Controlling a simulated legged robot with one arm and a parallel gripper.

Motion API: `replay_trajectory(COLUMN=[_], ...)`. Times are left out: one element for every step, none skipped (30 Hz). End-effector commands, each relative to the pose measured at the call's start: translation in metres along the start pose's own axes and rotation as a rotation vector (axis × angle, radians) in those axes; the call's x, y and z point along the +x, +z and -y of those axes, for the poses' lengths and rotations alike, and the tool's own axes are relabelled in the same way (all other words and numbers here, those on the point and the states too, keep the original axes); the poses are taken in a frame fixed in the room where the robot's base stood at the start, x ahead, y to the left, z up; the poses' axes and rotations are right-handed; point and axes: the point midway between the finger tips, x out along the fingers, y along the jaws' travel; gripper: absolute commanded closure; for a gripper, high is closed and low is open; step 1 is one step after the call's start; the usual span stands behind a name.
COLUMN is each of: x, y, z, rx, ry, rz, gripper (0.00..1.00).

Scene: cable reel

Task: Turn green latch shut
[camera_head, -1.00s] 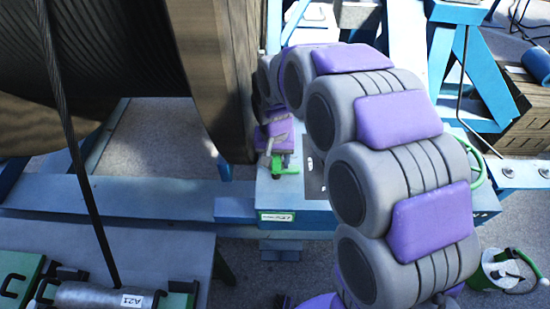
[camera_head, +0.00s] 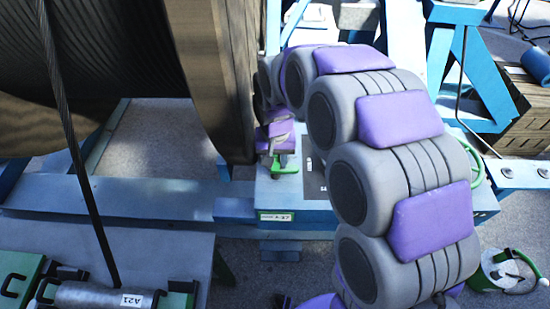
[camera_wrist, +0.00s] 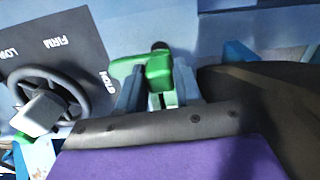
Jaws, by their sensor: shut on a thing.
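The green latch (camera_head: 286,168) sits on top of a blue box-like housing at the foot of the big reel. In the wrist view the green latch (camera_wrist: 156,72) lies between the fingers, with a dark round knob at its far end. My gripper (camera_head: 279,160) is at the latch in the head view, seen small and partly side-on. In the wrist view my gripper (camera_wrist: 158,88) is shut on the latch, one finger on each side. The latch's lower part is hidden by the gripper body.
The large dark reel (camera_head: 215,80) stands close left of my gripper; its dark curve (camera_wrist: 255,95) fills the right of the wrist view. A grey handwheel (camera_wrist: 50,95) and a dark lettered panel (camera_wrist: 60,45) lie to the left there. The blue housing (camera_head: 320,215) has a white label.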

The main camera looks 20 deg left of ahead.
Motion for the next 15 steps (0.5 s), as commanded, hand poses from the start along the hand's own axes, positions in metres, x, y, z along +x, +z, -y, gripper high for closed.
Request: replay_trajectory(x=[-0.0004,-0.0005,-0.0005,-0.0006,-0.0007,-0.0007,-0.0008,-0.0009,-0.001,-0.0009,-0.001,-0.0011,-0.0011,-0.0012,-0.0012], y=[-0.0002,-0.0002,-0.0001,0.0,0.0,0.0001,0.0002,0.0002,0.0003,0.0003,0.0003,0.0003,0.0002,0.0002,0.0], z=[0.0001,0.0002,0.0002,0.0003,0.0003,0.0003,0.0004,0.0004,0.0005,0.0008,0.0009,0.0011,0.0012,0.0013,0.0014], rx=[-0.018,-0.03,-0.051,-0.068,-0.087,-0.115,-0.136,-0.16,-0.194,-0.221,-0.248,-0.286,-0.314,-0.342,-0.381], ry=[0.001,0.001,0.001,0.001,0.002,0.002,0.002,0.002,0.002,0.002,0.002,0.001,0.001,0.001,0.001], rz=[0.0,0.0,0.001,0.001,0.002,0.002,0.003,0.003,0.003,0.004,0.003,0.003,0.003,0.002,0.002], gripper=[0.96,0.96,0.96,0.96,0.96,0.96,0.96,0.96,0.96,0.96,0.96,0.96,0.96,0.96,0.96])
